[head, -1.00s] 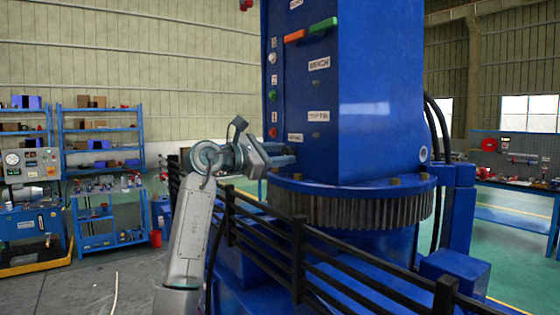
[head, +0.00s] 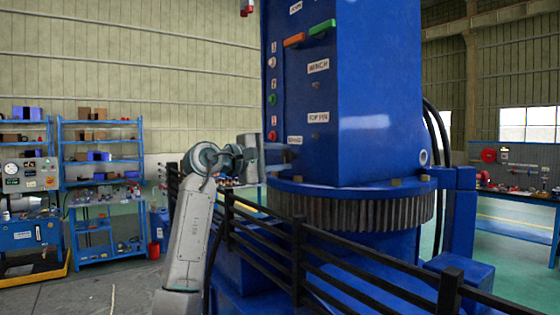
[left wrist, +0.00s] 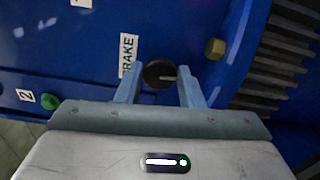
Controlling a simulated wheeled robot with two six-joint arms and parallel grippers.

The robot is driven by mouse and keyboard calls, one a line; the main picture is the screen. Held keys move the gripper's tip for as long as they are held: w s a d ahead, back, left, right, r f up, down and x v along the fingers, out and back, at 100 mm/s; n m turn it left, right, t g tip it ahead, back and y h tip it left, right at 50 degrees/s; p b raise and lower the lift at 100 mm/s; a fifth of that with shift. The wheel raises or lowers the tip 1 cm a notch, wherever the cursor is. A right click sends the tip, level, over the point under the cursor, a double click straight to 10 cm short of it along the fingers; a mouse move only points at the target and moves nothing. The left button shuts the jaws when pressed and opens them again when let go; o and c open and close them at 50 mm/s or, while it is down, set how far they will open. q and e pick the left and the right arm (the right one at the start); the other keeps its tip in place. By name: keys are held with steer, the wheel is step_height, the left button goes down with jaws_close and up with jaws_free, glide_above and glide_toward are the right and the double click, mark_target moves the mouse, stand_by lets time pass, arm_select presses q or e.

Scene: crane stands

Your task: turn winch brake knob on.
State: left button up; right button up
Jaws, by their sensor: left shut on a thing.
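The winch brake knob (left wrist: 158,74) is a round black knob with a pale line across it, beside a white BRAKE label (left wrist: 128,54) on the blue crane column in the left wrist view. The line lies about level in that picture. My left gripper (left wrist: 160,80) is shut on the knob, one blue-grey finger on each side. In the head view my left gripper (head: 280,146) reaches the column's left face just below the BRAKE label (head: 294,140). The knob is hidden there. My right gripper is in neither view.
A toothed ring (head: 370,212) with bolts lies below. A black railing (head: 298,250) stands in front, close to my left arm.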

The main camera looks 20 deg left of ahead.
arm_select(q)
steer(key=shift+f+m, duration=0.2)
steer(key=shift+m, duration=0.3)
steer(key=o, duration=0.9)
steer(key=shift+s+r, duration=0.1)
steer(key=shift+s+a, duration=0.1)
